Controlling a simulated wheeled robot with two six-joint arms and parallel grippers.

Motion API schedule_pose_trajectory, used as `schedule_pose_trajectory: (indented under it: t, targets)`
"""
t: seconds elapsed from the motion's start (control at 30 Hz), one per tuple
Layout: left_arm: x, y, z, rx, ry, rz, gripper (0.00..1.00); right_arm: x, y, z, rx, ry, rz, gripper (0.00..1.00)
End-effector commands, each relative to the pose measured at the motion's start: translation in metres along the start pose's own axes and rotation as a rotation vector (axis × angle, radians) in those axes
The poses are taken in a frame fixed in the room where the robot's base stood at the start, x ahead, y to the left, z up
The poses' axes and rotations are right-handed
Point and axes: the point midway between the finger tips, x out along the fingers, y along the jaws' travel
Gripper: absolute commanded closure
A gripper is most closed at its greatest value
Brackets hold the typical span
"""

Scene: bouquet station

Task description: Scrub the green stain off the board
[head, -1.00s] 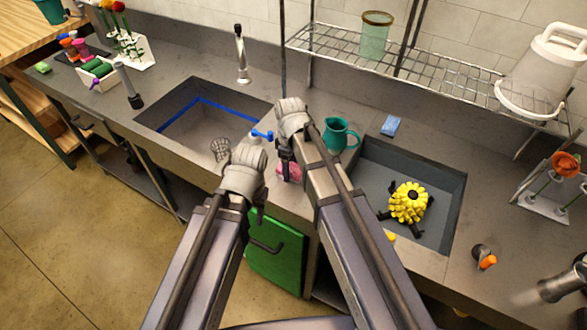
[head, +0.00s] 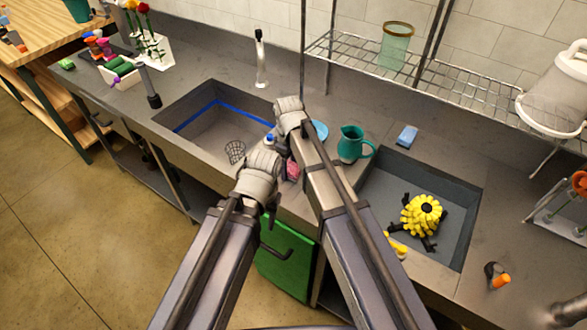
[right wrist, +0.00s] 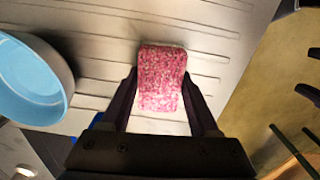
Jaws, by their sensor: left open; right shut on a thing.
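A pink, speckled scrubbing sponge (right wrist: 161,92) is between the fingers of my right gripper (right wrist: 160,76), which is shut on it. The sponge is over the pale grooved board (right wrist: 215,45) in the right wrist view; I cannot tell whether it touches. In the head view the sponge (head: 293,171) shows pink beside my right arm, and the arms hide most of the board. No green stain shows on the visible board. My left gripper (head: 272,207) is open, low in front of the counter edge, largely hidden by its own wrist.
A light blue bowl (right wrist: 35,85) stands close left of the sponge. A teal pitcher (head: 352,144) and blue sponge (head: 407,136) stand behind. The left sink (head: 215,125) holds a wire basket (head: 235,151); the right sink (head: 460,215) holds a yellow flower-like thing (head: 422,214).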

Motion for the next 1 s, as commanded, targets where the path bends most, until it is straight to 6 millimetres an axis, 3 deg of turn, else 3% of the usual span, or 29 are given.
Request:
schedule_pose_trajectory:
  t: [0.2,0.53,1.0]
  targets:
    - [0.002,0.0,0.0,0.0,0.0,0.0,0.5,0.002,0.002,-0.019,-0.002,0.003,0.0,0.91]
    - [0.0,0.0,0.0,0.0,0.0,0.0,0.5,0.0,0.002,-0.02,-0.001,0.005,0.0,0.91]
    - [-0.002,0.0,0.0,0.0,0.0,0.0,0.5,-0.002,-0.002,0.013,0.001,0.002,0.0,0.91]
